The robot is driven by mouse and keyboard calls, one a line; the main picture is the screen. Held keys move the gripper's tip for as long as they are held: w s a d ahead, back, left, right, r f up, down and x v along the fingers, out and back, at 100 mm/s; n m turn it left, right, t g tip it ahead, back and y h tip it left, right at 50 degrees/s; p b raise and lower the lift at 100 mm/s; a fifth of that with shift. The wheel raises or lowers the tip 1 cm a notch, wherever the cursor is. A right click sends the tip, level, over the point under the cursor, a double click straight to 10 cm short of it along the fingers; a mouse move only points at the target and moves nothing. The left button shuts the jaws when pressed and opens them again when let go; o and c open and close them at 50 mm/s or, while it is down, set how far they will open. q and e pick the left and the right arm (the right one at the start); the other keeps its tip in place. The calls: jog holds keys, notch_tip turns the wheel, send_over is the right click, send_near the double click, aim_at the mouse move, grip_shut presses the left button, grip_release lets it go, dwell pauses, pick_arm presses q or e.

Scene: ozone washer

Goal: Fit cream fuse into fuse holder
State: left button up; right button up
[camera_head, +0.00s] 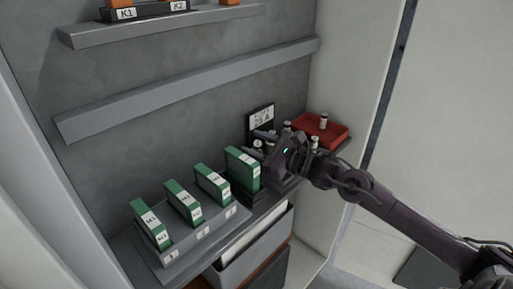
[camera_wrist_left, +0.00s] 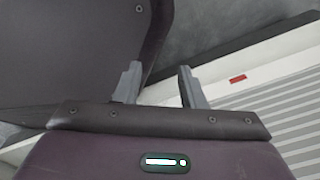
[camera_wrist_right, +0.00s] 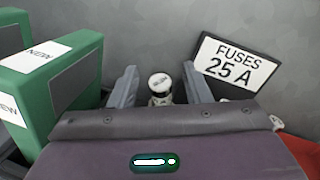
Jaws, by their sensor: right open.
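My right gripper (camera_head: 264,145) is open at the right end of the shelf. In the right wrist view, its two fingers stand either side of a cream fuse (camera_wrist_right: 160,84) with a pale round cap, with gaps between. More small fuses (camera_head: 287,127) show beside the gripper in the head view, partly hidden by it. Another cream fuse (camera_head: 323,119) stands upright in the red tray. I cannot make out which part is the fuse holder. My left gripper (camera_wrist_left: 158,85) shows only in its own wrist view, its fingers apart and nothing between them.
A "FUSES 25 A" sign (camera_wrist_right: 234,63) stands behind the fuses. The red tray (camera_head: 331,139) is at the shelf's right end. Green modules (camera_head: 242,170) stand left of my right gripper, several in a grey numbered rack (camera_head: 205,243). Grey rails (camera_head: 190,90) cross the back wall.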

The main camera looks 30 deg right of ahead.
aim_at(257, 142)
grip_shut()
jog(key=shift+r, duration=0.1)
jog(key=r+m+h+p, duration=0.1)
jog(key=r+m+p, duration=0.1)
jog(key=r, duration=0.4)
jog(key=w+r+m+g+h+p, duration=0.1)
jog(key=r+m+h+p, duration=0.1)
jog(key=r, duration=0.5)
jog(key=w+r+m+h+p, duration=0.1)
jog(key=r+m+h+p, duration=0.1)
jog(key=r, duration=0.4)
jog(key=shift+w+d+r+m+g+p, duration=0.3)
jog(key=shift+m+p, duration=0.1)
jog(key=shift+p, duration=0.1)
jog(key=shift+f+m+g+h+p, duration=0.25)
jog(key=shift+m+g+h+p, duration=0.05)
jog(key=shift+m+h, duration=0.1)
jog(key=shift+m, duration=0.3)
notch_tip(257, 142, down, 16)
jog(key=shift+s+d+r+b, duration=0.1)
jog(key=shift+b, duration=0.4)
jog(key=shift+f, duration=2.4)
